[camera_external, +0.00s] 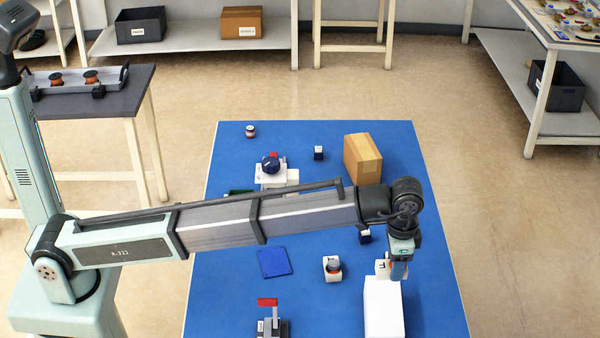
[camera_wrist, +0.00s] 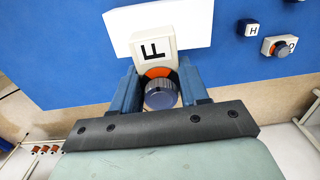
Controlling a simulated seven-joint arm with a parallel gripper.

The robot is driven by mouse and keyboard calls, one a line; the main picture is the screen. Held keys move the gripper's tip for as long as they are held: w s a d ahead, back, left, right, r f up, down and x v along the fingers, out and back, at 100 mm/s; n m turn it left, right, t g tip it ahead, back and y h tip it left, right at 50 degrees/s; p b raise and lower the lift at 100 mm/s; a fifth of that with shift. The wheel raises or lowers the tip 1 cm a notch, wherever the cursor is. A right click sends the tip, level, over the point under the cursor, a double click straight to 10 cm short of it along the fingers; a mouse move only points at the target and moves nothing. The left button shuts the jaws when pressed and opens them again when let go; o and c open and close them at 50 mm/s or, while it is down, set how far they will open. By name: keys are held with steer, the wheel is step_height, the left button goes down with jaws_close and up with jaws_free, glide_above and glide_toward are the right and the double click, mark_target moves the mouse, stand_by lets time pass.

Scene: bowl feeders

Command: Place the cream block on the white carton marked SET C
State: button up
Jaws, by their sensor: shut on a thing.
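The cream block (camera_wrist: 152,46), marked F, has an orange ring and a dark ribbed knob. My gripper (camera_wrist: 160,80) is shut on it, with a blue finger on each side of the knob. In the external view the block (camera_external: 382,268) shows beside my gripper (camera_external: 398,269), at the far end of the white carton (camera_external: 383,308). The carton also shows beyond the block in the wrist view (camera_wrist: 190,22). I cannot tell whether the block touches the carton's top. No SET C marking is visible on the carton.
A white block with a knob (camera_external: 332,268) and a flat blue plate (camera_external: 274,262) lie left of the carton. A small dark block (camera_external: 365,235) stands behind it, near a brown box (camera_external: 362,157). A device with a red part (camera_external: 268,318) stands at the front.

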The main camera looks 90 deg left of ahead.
mark_target(388, 304)
steer(key=shift+f, duration=5.8)
steer(key=shift+f, duration=0.1)
steer(key=o, duration=1.2)
step_height(388, 304, up, 12)
steer(key=shift+r, duration=0.15)
